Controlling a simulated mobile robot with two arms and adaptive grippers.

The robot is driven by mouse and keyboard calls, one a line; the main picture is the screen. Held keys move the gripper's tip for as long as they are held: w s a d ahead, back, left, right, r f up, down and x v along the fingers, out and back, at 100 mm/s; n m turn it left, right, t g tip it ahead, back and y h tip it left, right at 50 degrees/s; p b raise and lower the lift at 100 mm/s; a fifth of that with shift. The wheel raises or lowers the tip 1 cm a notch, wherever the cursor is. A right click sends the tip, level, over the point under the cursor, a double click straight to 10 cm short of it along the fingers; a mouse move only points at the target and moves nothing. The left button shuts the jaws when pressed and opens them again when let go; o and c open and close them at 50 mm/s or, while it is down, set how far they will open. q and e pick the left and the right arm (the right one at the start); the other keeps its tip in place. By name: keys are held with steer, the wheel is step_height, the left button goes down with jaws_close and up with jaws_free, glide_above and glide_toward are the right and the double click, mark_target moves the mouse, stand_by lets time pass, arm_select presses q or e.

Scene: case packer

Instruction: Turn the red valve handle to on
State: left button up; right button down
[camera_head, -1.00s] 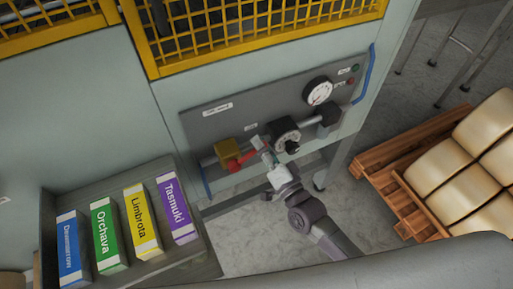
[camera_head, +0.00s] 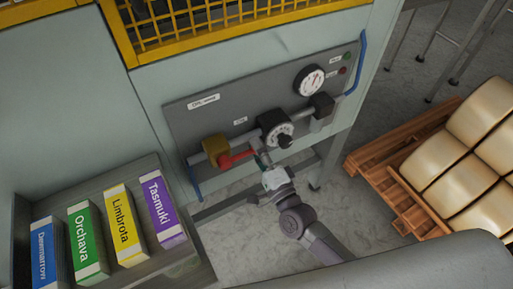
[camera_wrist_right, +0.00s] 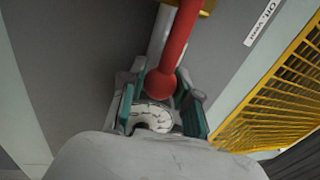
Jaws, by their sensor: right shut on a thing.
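The red valve handle (camera_head: 237,158) sticks out to the right from a yellow valve body (camera_head: 215,147) on the grey panel's pipe. My right gripper (camera_head: 261,159) is at the handle's free end, below the black-rimmed dial. In the right wrist view the red handle (camera_wrist_right: 180,45) runs down to a rounded end between the green-padded fingers of my right gripper (camera_wrist_right: 160,100), which is shut on it. The handle's far end is cut off at the top there. My left gripper is out of view.
The grey panel (camera_head: 190,121) carries a dial regulator (camera_head: 277,130), a gauge (camera_head: 309,80) and a label (camera_head: 204,101). Yellow mesh (camera_head: 240,22) is above. A tray (camera_head: 186,243) with coloured boxes stands left. A wooden pallet (camera_head: 380,180) with sacks stands right.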

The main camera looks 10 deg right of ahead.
steer(key=shift+f, duration=0.2)
steer(key=c, duration=0.8)
jaws_free()
steer(key=shift+r, duration=0.1)
steer(key=v, duration=1.2)
steer(key=s+d+f+n+g+h, duration=0.1)
steer(key=s+d+f+n+g, duration=0.15)
steer(key=f, duration=0.85)
steer(key=s+d+f+n+g+h, duration=0.15)
steer(key=f+n+g, duration=0.25)
steer(key=f, duration=0.7)
steer(key=s+d+f+n+g+h, duration=0.1)
steer(key=s+d+f+n+g, duration=0.25)
steer(key=f, duration=0.75)
steer(key=s+d+f+n+g+h, duration=0.1)
steer(key=s+f, duration=0.3)
steer(key=s, duration=0.4)
steer(key=s+d+f+n+g, duration=0.1)
steer(key=s+f+n+g, duration=0.2)
steer(key=s, duration=0.4)
steer(key=s+d+f+n+g+h, duration=0.1)
steer(key=s+f+n+g, duration=0.1)
steer(key=s+f+g, duration=0.2)
steer(key=s+f, duration=0.3)
steer(key=s, duration=0.1)
steer(key=shift+s+d+f+n+h, duration=0.15)
steer(key=shift+s+d+n+h, duration=0.15)
steer(key=shift+n+h, duration=0.1)
